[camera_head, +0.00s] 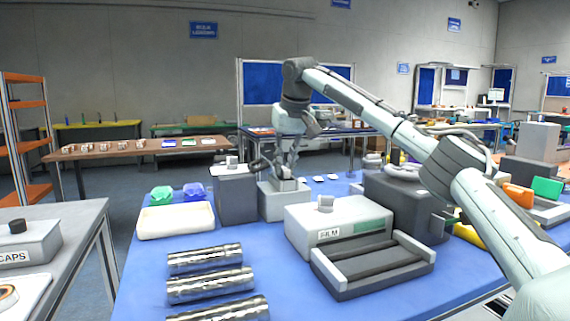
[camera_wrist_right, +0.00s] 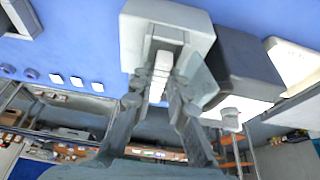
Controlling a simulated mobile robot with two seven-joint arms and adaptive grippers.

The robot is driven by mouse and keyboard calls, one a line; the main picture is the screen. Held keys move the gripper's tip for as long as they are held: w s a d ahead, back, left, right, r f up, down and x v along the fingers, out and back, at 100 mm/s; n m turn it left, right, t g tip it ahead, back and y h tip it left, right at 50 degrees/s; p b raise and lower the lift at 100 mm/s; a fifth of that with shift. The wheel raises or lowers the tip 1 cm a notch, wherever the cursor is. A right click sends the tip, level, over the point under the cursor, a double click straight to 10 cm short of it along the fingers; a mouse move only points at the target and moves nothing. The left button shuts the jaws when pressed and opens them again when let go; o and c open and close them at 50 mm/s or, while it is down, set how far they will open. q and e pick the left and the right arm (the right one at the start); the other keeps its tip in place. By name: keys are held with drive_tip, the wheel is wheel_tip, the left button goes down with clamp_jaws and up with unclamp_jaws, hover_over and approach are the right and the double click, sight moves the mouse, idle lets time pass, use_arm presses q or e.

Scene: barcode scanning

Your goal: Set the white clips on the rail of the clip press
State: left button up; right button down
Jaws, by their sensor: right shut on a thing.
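In the right wrist view my right gripper (camera_wrist_right: 160,88) is shut on a white clip (camera_wrist_right: 160,70). Several loose white clips lie in a row on the blue table, one (camera_wrist_right: 77,81) in the wrist view and one (camera_head: 318,178) in the head view. The fingers hide part of the press. My left gripper is not in view.
A dark grey box (camera_head: 237,198) stands close left of the press. The film sealer (camera_head: 335,228) stands in front, with silvery rolls (camera_head: 205,258) to its left. A white tray (camera_head: 175,221) and green and blue bundles are further left. A larger dark box (camera_head: 400,205) is at right.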

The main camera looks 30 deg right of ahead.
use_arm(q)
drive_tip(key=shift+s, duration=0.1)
use_arm(e)
drive_tip(key=shift+f, duration=0.15)
drive_tip(key=c, duration=1.8)
unclamp_jaws()
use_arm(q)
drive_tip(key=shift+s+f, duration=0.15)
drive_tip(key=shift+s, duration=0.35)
